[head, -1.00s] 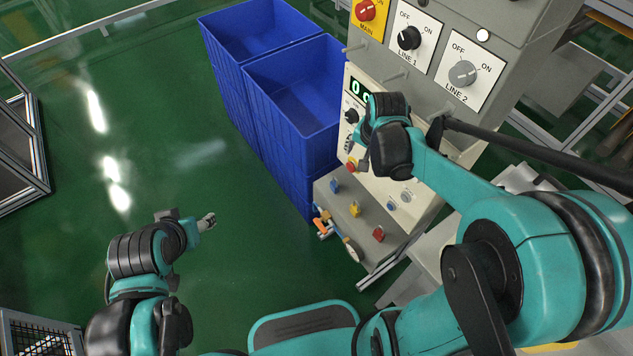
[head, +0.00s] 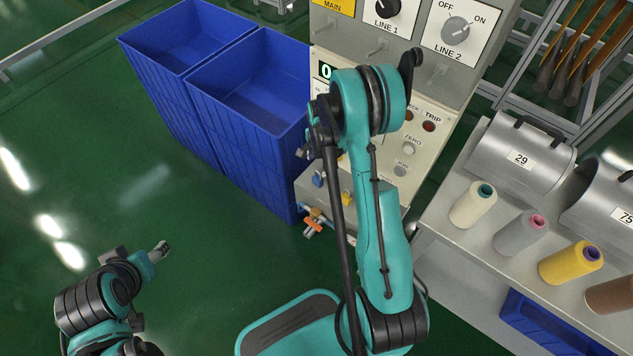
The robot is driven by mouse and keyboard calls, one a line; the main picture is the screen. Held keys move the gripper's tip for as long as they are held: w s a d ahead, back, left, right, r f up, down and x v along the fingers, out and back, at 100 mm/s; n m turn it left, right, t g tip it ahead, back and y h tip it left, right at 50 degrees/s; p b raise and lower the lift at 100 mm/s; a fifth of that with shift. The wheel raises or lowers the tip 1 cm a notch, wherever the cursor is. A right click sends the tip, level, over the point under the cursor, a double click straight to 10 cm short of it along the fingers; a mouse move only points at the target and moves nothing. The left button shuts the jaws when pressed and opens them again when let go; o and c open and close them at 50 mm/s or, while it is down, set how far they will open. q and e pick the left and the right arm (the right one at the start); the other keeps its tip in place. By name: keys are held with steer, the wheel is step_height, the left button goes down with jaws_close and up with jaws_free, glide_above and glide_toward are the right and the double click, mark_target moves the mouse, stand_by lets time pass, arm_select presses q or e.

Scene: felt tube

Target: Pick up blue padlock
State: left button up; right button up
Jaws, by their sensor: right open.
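The blue padlock (head: 318,180) is small in the head view. It is on the grey ledge at the foot of the control panel, left of a yellow padlock (head: 347,198). My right gripper (head: 306,150) is above and slightly left of the blue padlock, apart from it in the picture. It is seen edge-on beside the dark wrist, open and with nothing visible in it. My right arm hides much of the ledge, and no red padlock shows. My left gripper (head: 160,250) is low at the left over the green floor, far from the padlocks; its jaws are too small to read.
Blue bins (head: 245,140) stand left of the control panel (head: 440,130). An orange-handled item (head: 313,222) hangs by the ledge. At right, a table (head: 455,240) holds thread cones and metal cylinders marked 29 (head: 520,160) and 75. The floor at left is clear.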

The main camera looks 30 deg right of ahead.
mark_target(317, 178)
steer(key=f+b, duration=0.2)
steer(key=f, duration=0.6)
steer(key=shift+w+b, duration=0.2)
steer(key=shift+b, duration=0.15)
steer(key=c, duration=1.3)
